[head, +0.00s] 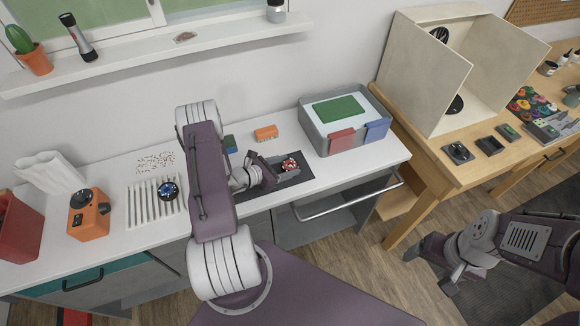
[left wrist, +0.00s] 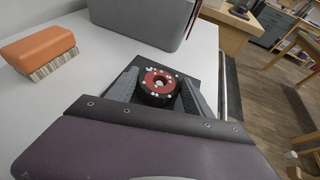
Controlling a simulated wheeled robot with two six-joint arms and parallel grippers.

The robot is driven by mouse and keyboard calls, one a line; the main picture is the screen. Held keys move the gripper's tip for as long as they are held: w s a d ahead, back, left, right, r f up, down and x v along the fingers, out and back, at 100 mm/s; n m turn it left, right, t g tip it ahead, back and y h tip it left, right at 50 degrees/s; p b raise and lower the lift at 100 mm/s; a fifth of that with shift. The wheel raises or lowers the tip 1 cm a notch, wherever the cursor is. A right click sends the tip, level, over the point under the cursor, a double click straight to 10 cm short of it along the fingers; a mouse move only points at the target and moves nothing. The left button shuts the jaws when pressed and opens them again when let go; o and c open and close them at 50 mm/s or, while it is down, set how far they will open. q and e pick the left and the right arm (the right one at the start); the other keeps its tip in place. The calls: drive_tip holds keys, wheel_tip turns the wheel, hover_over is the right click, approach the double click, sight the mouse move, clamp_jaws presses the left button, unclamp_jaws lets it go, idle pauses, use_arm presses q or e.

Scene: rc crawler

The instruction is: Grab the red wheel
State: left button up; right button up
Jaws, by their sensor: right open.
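The red wheel (head: 290,164), a black tyre with a red hub, is over a dark mat (head: 303,181) on the white counter. My left gripper (head: 277,172) is low over the mat at the wheel. In the left wrist view the red wheel (left wrist: 157,84) sits between the two fingers of my left gripper (left wrist: 158,88), one on each side. I cannot tell whether they press on the tyre or whether the wheel is off the mat. My right gripper (head: 431,268) is open and empty, above the floor at the lower right.
An orange brush (head: 265,133) and a grey bin (head: 370,140) stand behind the mat. A blue-hubbed wheel (head: 168,190) sits on a white ribbed rack (head: 143,208) at left, beside an orange device (head: 88,214). A metal rail (head: 345,201) runs along the counter front.

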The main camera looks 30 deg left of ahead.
sight(288, 168)
use_arm(q)
drive_tip(key=shift+c, duration=1.1)
drive_tip(key=shift+r, duration=0.15)
drive_tip(key=shift+w+r, duration=0.1)
drive_tip(key=shift+r, duration=0.2)
drive_tip(key=r, duration=0.3)
drive_tip(key=shift+s+d+r+b, duration=0.25)
drive_tip(key=shift+d+r+b, duration=0.05)
drive_tip(key=shift+d+b, duration=0.05)
drive_tip(key=s+d+r+p, duration=0.5)
drive_tip(key=s+d+r, duration=0.1)
drive_tip(key=d, duration=0.3)
drive_tip(key=shift+r+p, duration=0.3)
